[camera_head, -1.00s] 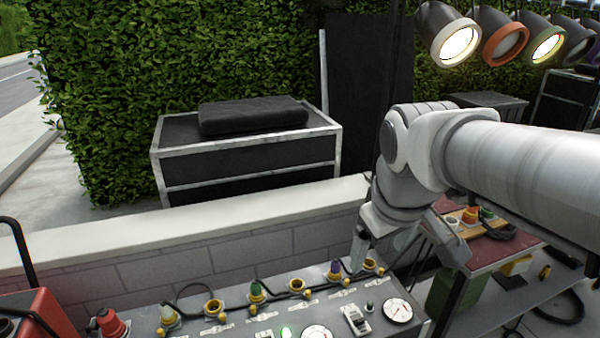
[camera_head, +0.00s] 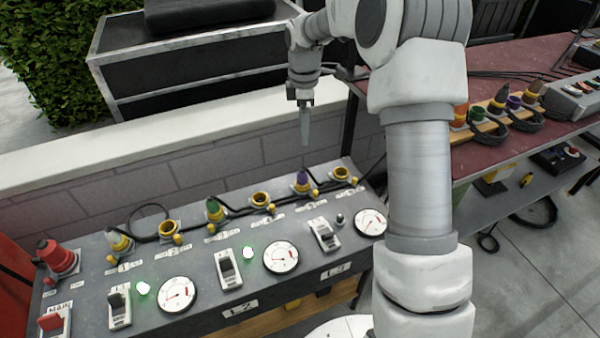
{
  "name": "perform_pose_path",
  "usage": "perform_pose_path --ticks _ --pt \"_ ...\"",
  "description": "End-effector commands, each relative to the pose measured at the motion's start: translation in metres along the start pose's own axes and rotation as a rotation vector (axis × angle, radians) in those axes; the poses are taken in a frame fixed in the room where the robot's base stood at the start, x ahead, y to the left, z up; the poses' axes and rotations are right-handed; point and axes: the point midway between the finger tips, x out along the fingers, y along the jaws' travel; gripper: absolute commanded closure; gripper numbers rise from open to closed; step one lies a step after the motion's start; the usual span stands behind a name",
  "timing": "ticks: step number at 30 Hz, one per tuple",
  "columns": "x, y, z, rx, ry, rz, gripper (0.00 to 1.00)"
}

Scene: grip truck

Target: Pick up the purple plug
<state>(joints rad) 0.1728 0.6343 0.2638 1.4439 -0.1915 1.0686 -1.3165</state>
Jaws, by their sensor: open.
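A purple plug (camera_head: 302,179) stands upright in a yellow-ringed socket on the grey power panel (camera_head: 205,262), in its back row towards the right. My gripper (camera_head: 305,138) points down above this plug, with a small visible gap between the fingertips and the plug's top. It is open and seen nearly edge-on, so the space between the fingers does not show. Another purple plug (camera_head: 513,102) sits in the wooden rack on the red table to the right.
A green plug (camera_head: 214,208), a white plug (camera_head: 118,238) and open yellow sockets (camera_head: 260,199) share the panel's back row. A red plug (camera_head: 57,255) is at its left end. A low wall (camera_head: 150,145) runs behind. Black cables (camera_head: 235,211) lie between sockets.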

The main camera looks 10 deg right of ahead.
Motion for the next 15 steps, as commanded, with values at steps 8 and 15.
perform_pose_path --ticks 8,15 --pt "0.035 0.009 -0.001 -0.06 0.011 -0.023 0.14" --pt "0.086 0.007 -0.001 -0.059 0.009 -0.026 0.14"
